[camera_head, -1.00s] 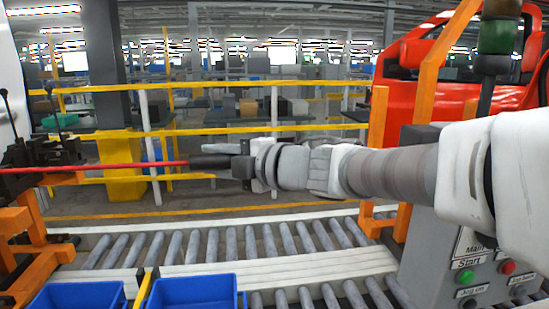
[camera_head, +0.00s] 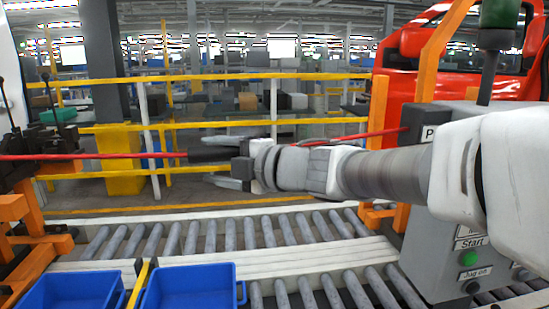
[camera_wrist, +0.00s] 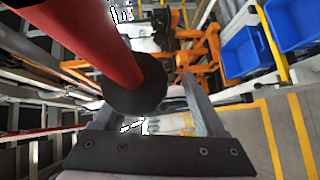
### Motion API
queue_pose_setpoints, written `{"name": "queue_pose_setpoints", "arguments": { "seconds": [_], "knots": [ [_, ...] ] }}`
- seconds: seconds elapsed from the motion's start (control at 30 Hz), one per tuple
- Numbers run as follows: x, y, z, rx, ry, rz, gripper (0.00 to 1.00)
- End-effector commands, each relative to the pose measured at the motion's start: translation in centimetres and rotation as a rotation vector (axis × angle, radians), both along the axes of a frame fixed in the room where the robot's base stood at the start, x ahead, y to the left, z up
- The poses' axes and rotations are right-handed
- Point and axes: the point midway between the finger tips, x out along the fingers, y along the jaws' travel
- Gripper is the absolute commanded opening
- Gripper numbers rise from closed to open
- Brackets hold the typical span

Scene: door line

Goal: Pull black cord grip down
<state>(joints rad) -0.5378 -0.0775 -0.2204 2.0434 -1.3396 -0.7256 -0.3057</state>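The black cord grip (camera_head: 212,155) is a dark cylinder on a taut red cord (camera_head: 90,156) that runs nearly level across the head view. My gripper (camera_head: 204,160) is open, with one finger above the grip and one below it; gaps show on both sides. In the wrist view, the black grip (camera_wrist: 136,88) shows as a dark round end on the thick red cord (camera_wrist: 90,35). It lies between the spread fingers of my gripper (camera_wrist: 145,98). Whether any part touches is unclear. My arm hides part of the cord.
A roller conveyor (camera_head: 240,236) crosses below, with two blue bins (camera_head: 190,287) in front. A grey control box (camera_head: 440,262) with a green start button stands at right. Orange posts (camera_head: 378,112) and a yellow railing (camera_head: 330,76) lie behind; a red car body (camera_head: 455,50) is at back right.

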Motion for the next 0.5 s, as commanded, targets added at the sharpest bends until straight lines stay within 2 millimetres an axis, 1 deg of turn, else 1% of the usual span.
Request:
{"name": "queue_pose_setpoints", "arguments": {
  "seconds": [0.03, 0.17, 0.27, 0.37, 0.5],
  "knots": [
    [0.0, 0.0, -0.2, -0.003, 0.004, -0.002, 0.66],
    [0.0, -0.1, -0.2, -0.003, 0.004, -0.002, 0.66],
    [-0.3, -0.7, -0.1, -0.003, 0.002, -0.003, 0.66],
    [-0.9, -1.8, 0.2, -0.002, 0.0, -0.005, 0.66],
    [-2.4, -4.4, 0.7, 0.0, -0.001, -0.007, 0.66]
  ]
}}
